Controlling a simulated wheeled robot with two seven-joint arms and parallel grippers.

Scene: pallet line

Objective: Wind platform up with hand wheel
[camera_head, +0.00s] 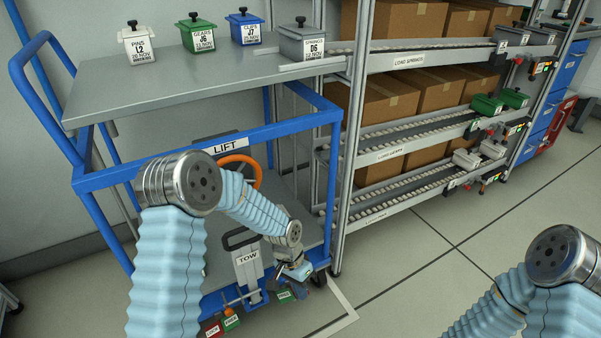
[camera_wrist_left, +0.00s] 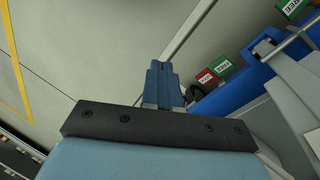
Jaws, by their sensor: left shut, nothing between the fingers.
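The orange hand wheel (camera_head: 243,162) sits under the LIFT label (camera_head: 223,147) on the blue-framed cart. My left arm hides its lower part. The grey platform (camera_head: 180,84) is the cart's top deck, above the blue frame, and bears several small lidded boxes. My left gripper (camera_head: 298,283) is low, by the cart's front right corner, below the wheel and clear of it. In the left wrist view its blue-grey fingers (camera_wrist_left: 160,82) are together and empty, pointing toward the floor. My right arm shows at the lower right, but its gripper is out of view.
The TOW lever (camera_head: 247,262) stands just left of my left gripper. Red and green tags (camera_head: 222,324) sit at the cart's bottom edge. Right of the cart, a roller rack (camera_head: 395,148) holds brown cartons. The floor (camera_head: 400,270) between my arms is clear.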

